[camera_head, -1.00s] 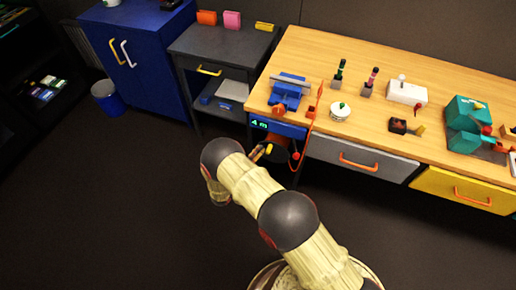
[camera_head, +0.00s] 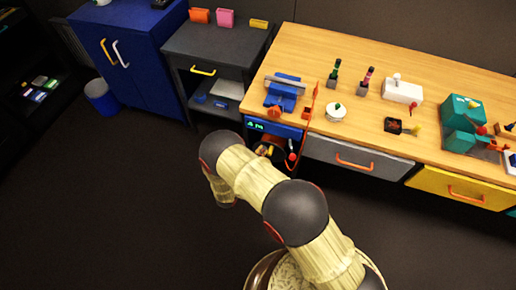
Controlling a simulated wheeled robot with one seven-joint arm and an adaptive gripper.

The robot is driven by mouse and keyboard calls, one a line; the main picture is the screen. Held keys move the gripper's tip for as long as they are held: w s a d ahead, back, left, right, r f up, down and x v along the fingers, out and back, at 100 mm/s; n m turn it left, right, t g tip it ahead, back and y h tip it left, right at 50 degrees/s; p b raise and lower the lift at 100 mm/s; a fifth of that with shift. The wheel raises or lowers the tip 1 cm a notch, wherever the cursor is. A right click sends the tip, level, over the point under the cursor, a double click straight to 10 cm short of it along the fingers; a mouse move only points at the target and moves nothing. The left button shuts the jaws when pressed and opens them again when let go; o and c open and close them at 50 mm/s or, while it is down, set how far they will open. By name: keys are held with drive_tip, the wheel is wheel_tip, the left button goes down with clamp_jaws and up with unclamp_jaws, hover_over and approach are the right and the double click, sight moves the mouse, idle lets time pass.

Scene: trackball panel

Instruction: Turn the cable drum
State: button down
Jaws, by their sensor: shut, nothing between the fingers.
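The cable drum (camera_head: 276,151) sits in the dark bay under the left end of the wooden bench. It shows orange and dark parts with a small yellowish piece at its front, too small to make out. A blue panel (camera_head: 277,128) with a green display, which seems to read 4 m, is right above it. A red knob (camera_head: 292,157) hangs at the bay's right side. My arm reaches up from the bottom and its bend stands just left of and in front of the bay. My gripper is hidden behind my arm, so its contact with the drum cannot be seen.
The wooden bench (camera_head: 370,75) carries a blue vise (camera_head: 284,95), a white round pot (camera_head: 335,112) and a teal machine (camera_head: 462,125). Grey (camera_head: 350,157) and yellow (camera_head: 460,188) drawers lie to the right. A blue bin (camera_head: 102,97) stands left. The floor in front is clear.

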drive_tip(key=shift+s+d+r+m+y, duration=0.1)
drive_tip(key=shift+s+d+m+y, duration=0.1)
drive_tip(key=shift+d+m, duration=0.4)
drive_tip(key=shift+s+d+m+y, duration=0.2)
drive_tip(key=shift+d+m, duration=0.3)
drive_tip(key=shift+m, duration=0.1)
drive_tip(key=shift+s+d, duration=0.1)
drive_tip(key=shift+d, duration=0.2)
drive_tip(key=shift+s+d+f+b, duration=0.25)
drive_tip(key=shift+d+b, duration=0.1)
drive_tip(key=shift+d, duration=0.25)
drive_tip(key=shift+s+d+f+b, duration=0.2)
drive_tip(key=shift+d+b, duration=0.15)
drive_tip(key=shift+d, duration=0.25)
